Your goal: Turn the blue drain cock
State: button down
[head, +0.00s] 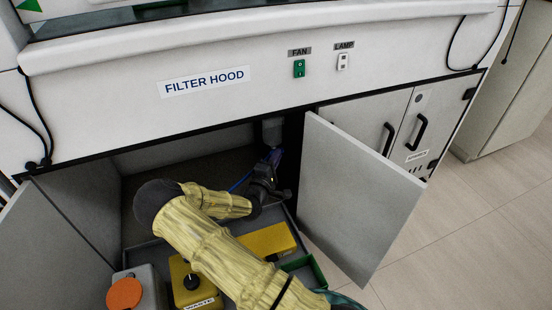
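A grey drain pipe (272,130) comes down under the hood's top edge, inside the open cabinet. A small dark blue part, seemingly the drain cock (275,154), shows just below the pipe. My arm, in a yellowish sleeve, reaches into the cabinet from the front. My dark gripper (271,167) is right at the blue part, pointing up toward it. Its fingers are small and dark and overlap the blue part, so I cannot tell whether they are open or closed on it. The cock's handle is mostly hidden.
The open cabinet door (360,200) stands right of my arm; another open door (35,255) is at left. A thin blue tube (240,183) runs behind my gripper. Below are a yellow box (268,240), a green tray (318,270), a yellow waste container (185,270) and an orange-capped container (124,293).

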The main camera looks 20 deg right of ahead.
jog(key=m+g+y+p, duration=0.1)
jog(key=p, duration=0.3)
jog(key=shift+r+m, duration=0.1)
jog(key=shift+m, duration=0.2)
jog(key=c, duration=1.8)
grip_release()
jog(key=shift+a, duration=0.1)
